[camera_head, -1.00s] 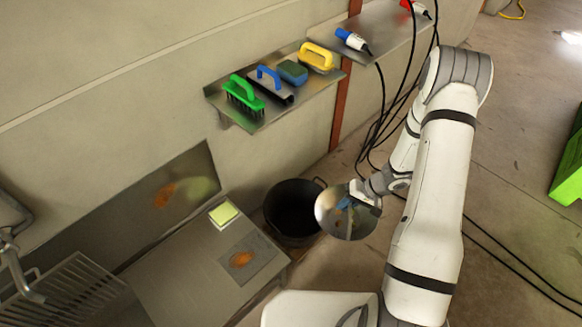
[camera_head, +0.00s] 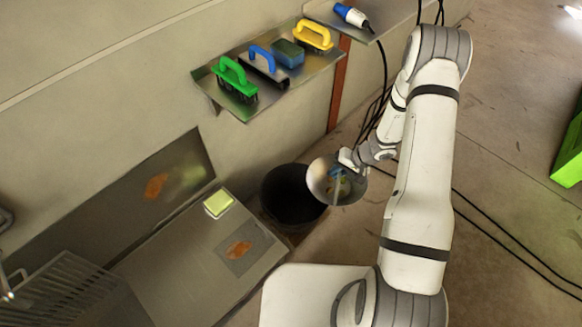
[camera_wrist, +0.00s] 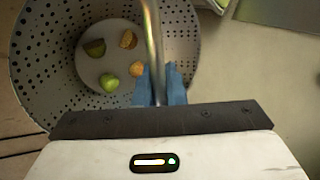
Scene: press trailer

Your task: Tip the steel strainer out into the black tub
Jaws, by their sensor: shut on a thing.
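The steel strainer (camera_head: 320,181) hangs from my gripper (camera_head: 346,166) beside the black tub (camera_head: 288,196), slightly above its right side in the head view. In the wrist view, my blue fingers (camera_wrist: 161,85) are shut on the strainer's curved handle. The perforated bowl (camera_wrist: 40,70) shows its inside, with several green and orange-brown scraps (camera_wrist: 109,82) lying on its floor. The tub's dark inside is visible, and its right part is hidden by the strainer.
A steel counter (camera_head: 165,265) with a yellow-green sponge (camera_head: 218,203) and an orange-stained plate (camera_head: 238,250) stands left of the tub. A wall shelf (camera_head: 230,103) holds brushes and a scrub pad. Black cables run over the floor at right.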

